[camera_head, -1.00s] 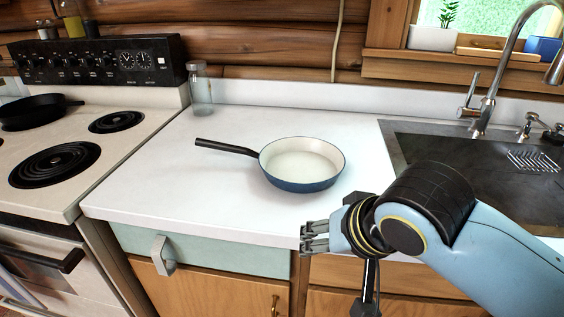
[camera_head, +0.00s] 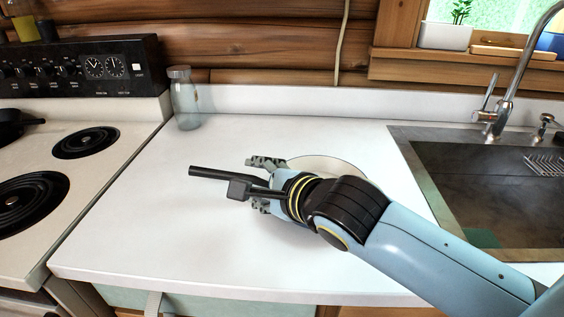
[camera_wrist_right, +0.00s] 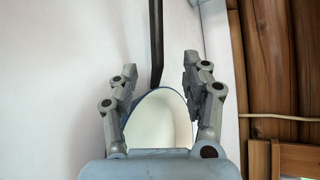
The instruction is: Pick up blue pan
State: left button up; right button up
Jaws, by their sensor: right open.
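The blue pan (camera_head: 335,166) lies on the white counter, and my right arm covers much of its bowl in the head view. Its black handle (camera_head: 212,174) points left. My right gripper (camera_head: 258,185) is over the pan, with its fingers pointing left along the handle. In the right wrist view, the open fingers (camera_wrist_right: 160,70) stand on either side of the pan's handle base. The white inside of the pan (camera_wrist_right: 160,122) shows between them there. I cannot tell whether a finger touches the pan. My left gripper is not in view.
A stove (camera_head: 95,176) with coil burners stands at left, with a dark pan (camera_head: 12,126) at its edge. A glass jar (camera_head: 186,103) stands at the counter's back. A sink (camera_head: 480,185) with a faucet is at right. The counter's front left is clear.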

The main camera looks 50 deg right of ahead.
aim_at(238, 174)
jog(key=x, duration=0.3)
jog(key=shift+w, duration=0.25)
jog(key=shift+w+f, duration=0.2)
jog(key=shift+w, duration=0.15)
jog(key=shift+w+d+f, duration=0.1)
jog(key=shift+w+f, duration=0.1)
jog(key=shift+w, duration=0.1)
jog(key=p+x, duration=0.1)
jog(key=x, duration=0.2)
jog(key=shift+w+f, duration=0.2)
jog(key=shift+w, duration=0.05)
jog(key=shift+w+f, duration=0.2)
jog(key=shift+w, duration=0.15)
jog(key=shift+s, duration=0.1)
jog(key=shift+c, duration=2.6)
jog(key=c, duration=0.5)
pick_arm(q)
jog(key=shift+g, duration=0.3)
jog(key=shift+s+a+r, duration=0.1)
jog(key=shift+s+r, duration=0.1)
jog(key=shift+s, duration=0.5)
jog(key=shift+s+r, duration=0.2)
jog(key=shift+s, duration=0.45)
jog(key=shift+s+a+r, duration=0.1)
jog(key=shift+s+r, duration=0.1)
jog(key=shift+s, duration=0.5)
pick_arm(e)
grip_shut()
